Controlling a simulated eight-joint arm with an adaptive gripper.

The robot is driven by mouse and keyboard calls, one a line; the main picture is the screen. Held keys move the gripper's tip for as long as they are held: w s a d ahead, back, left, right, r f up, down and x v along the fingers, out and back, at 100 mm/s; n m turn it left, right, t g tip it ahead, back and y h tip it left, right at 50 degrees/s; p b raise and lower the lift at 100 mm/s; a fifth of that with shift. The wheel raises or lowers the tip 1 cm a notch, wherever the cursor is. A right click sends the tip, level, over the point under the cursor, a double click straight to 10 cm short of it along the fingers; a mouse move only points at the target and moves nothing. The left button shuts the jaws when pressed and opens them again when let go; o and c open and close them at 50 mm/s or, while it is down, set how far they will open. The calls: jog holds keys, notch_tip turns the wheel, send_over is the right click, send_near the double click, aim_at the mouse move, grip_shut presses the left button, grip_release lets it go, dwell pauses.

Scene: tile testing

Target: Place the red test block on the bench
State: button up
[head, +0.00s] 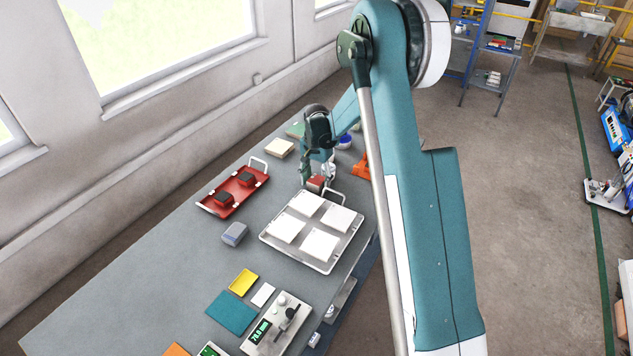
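The red test block (316,184) is small and shows below my gripper in the head view, just beyond the far left corner of the white-tile tray. My gripper (317,178) points down with a finger on each side of the block and appears shut on it. The exact contact of the fingers is small and partly hidden. I cannot tell whether the block's underside touches the bench. The grey bench (130,292) runs along the wall under the windows.
A metal tray (268,237) with several white tiles lies close in front of the block. A red tray (217,206) with two dark-topped blocks is left. A grey-blue box (234,234), orange object (361,164) and meter (276,325) stand around. The bench's left part is clear.

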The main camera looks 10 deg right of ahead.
aim_at(317, 180)
jog(key=shift+r, duration=0.2)
notch_tip(317, 180, up, 12)
jog(key=shift+p, duration=0.3)
dwell(0.6)
dwell(0.4)
